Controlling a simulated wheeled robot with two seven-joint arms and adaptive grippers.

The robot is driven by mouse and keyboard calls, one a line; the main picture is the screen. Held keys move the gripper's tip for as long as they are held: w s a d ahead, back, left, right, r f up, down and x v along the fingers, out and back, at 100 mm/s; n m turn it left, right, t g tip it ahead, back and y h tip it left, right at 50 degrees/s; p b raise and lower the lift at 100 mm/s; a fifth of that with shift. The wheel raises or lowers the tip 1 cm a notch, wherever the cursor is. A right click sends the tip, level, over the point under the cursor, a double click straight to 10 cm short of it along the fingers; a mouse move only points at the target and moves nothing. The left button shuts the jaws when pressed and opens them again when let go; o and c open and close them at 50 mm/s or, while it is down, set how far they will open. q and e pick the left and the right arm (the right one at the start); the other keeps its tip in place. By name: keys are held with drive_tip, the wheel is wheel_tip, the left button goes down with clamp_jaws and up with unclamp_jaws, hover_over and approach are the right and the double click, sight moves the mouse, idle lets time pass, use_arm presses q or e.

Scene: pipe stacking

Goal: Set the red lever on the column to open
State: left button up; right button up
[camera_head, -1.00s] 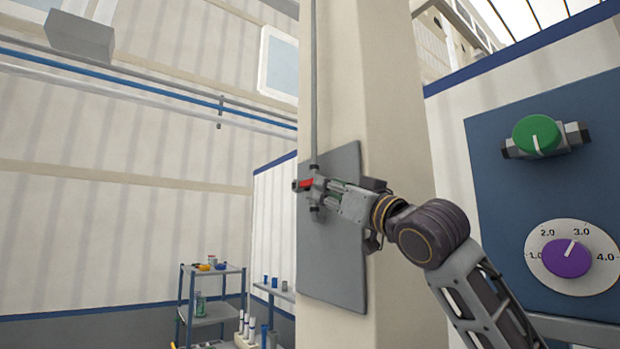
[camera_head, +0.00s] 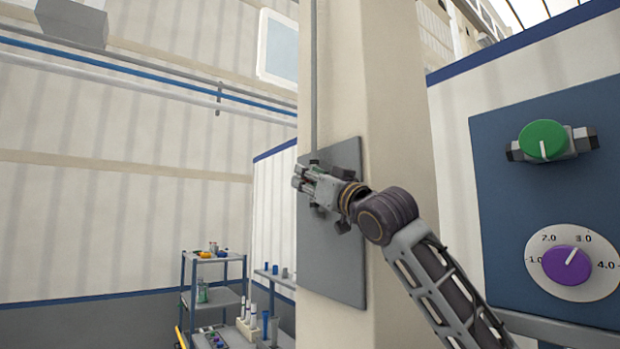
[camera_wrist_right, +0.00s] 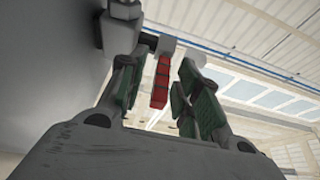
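The red lever (camera_wrist_right: 160,84) shows in the right wrist view between the two green-padded fingers of my right gripper (camera_head: 304,182). Gaps show on both sides of it, so the gripper is open around the lever and not clamped on it. In the head view the gripper is at the grey plate (camera_head: 335,255) on the beige column (camera_head: 390,110), below a thin vertical pipe. The gripper hides nearly all of the lever there, so its setting cannot be read. My left gripper is not in view.
To the right, a blue panel (camera_head: 500,215) carries a green knob (camera_head: 542,141) and a purple dial (camera_head: 566,265). A shelf cart (camera_head: 213,298) with small items stands at the lower left. Open space lies left of the column.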

clamp_jaws()
